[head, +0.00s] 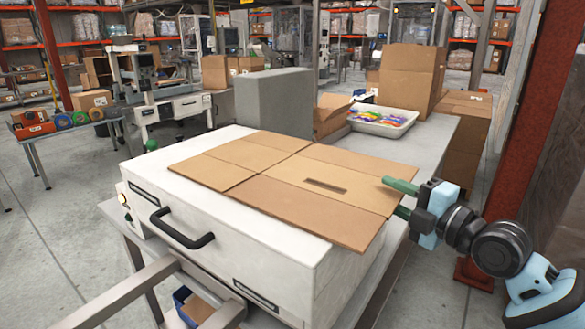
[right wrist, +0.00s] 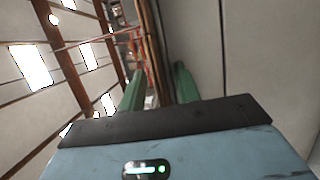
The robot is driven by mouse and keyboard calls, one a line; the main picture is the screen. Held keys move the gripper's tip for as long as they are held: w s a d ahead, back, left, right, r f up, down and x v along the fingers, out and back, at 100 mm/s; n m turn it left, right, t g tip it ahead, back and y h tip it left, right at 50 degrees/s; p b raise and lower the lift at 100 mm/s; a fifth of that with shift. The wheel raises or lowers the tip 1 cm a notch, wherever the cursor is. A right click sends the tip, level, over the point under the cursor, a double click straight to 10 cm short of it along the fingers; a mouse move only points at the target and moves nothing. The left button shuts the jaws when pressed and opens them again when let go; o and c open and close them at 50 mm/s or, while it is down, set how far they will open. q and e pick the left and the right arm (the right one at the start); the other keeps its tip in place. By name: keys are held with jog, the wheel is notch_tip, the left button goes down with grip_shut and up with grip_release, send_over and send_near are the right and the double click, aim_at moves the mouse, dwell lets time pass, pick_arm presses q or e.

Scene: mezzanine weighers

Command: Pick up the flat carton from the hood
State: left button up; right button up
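The flat carton (head: 275,172), a brown unfolded sheet with fold lines and a slot, lies on the white hood (head: 262,245) in the head view. Its right side sticks out past the hood's edge. My right gripper (head: 399,198) is at this right edge, with one green finger above the sheet and the other lower, its tip hidden. In the right wrist view, the two green fingers (right wrist: 158,88) stand apart, with the carton's thin brown edge (right wrist: 156,40) showing between them. The gripper is open and does not pinch the sheet. My left gripper is not in view.
A grey block (head: 275,100) stands behind the carton. A white tray of colourful packs (head: 382,121) and a tall cardboard box (head: 411,80) are farther back. A red post (head: 520,130) rises close behind my right arm. The hood has a black handle (head: 180,230) in front.

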grip_shut()
jog(key=shift+r, duration=0.1)
